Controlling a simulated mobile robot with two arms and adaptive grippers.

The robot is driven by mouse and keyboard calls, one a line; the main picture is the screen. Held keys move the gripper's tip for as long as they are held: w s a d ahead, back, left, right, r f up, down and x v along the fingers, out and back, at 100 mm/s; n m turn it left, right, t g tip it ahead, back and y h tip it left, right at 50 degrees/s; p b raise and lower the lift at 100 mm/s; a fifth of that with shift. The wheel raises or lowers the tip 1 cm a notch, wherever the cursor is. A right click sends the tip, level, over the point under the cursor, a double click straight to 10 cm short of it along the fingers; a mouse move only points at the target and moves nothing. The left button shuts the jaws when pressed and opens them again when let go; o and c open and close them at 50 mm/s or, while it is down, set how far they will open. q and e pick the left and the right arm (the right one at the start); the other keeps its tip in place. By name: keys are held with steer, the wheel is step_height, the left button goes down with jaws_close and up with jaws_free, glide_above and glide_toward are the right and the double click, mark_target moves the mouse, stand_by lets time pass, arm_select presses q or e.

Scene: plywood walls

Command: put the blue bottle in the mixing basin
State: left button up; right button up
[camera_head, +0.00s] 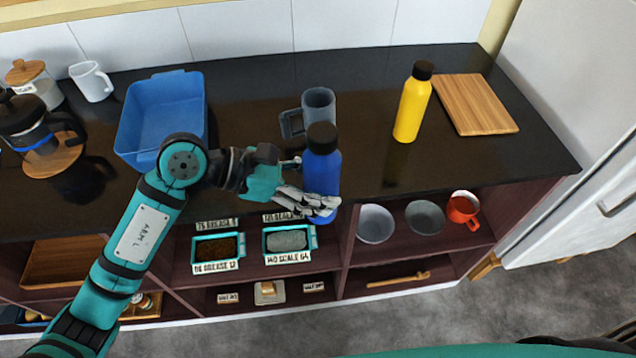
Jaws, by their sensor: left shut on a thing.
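The blue bottle (322,172) with a black cap is upright at the counter's front edge, in the middle of the view. My left gripper (318,203) is shut on its lower part, coming from the left. I cannot tell whether the bottle's base touches the counter. A blue rectangular basin (128,126), which looks like the mixing basin, stands on the counter to the left, behind my left arm. It looks empty, and my arm hides its front right corner. My right gripper is not in view.
A grey mug (319,103) stands just behind the blue bottle. A yellow bottle (412,108) and a wooden board (474,105) are to the right. A French press (32,125), a jar (35,84) and a white mug (92,82) are at left. Bowls and trays fill the shelves below.

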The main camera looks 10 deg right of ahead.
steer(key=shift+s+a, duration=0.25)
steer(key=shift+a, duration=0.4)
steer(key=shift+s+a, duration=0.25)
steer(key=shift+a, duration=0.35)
